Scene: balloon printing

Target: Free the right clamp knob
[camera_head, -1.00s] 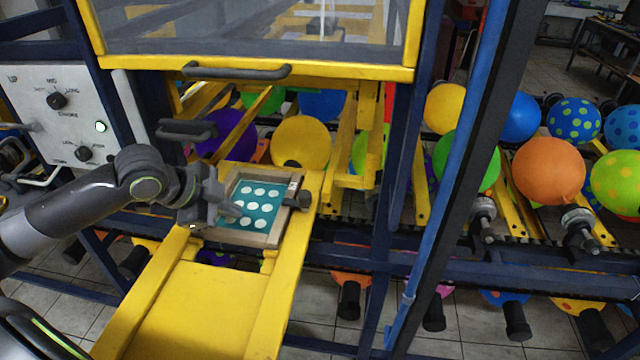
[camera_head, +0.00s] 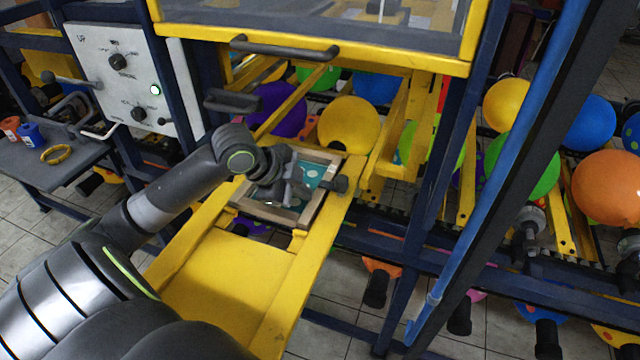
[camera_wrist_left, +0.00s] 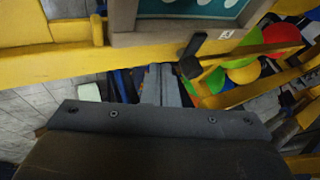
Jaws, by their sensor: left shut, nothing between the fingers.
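The right clamp knob (camera_head: 339,184) is a small black knob at the right edge of the wooden printing frame (camera_head: 312,213). It shows in the left wrist view as a black lever-like piece (camera_wrist_left: 192,52) by the frame's edge. The frame holds a teal sheet with white dots (camera_head: 311,172), mostly hidden by my left gripper. My left gripper (camera_head: 296,193) is shut and empty above the frame, to the left of the knob and apart from it. In the left wrist view its fingers (camera_wrist_left: 160,86) point toward the knob's left side. My right gripper is not in view.
The frame sits on a yellow sloping carriage (camera_head: 235,285). A yellow-edged window panel with a dark handle (camera_head: 285,50) is above. A control panel (camera_head: 125,75) stands left. A yellow balloon (camera_head: 348,125) is close behind the frame; a blue post (camera_head: 490,150) stands right.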

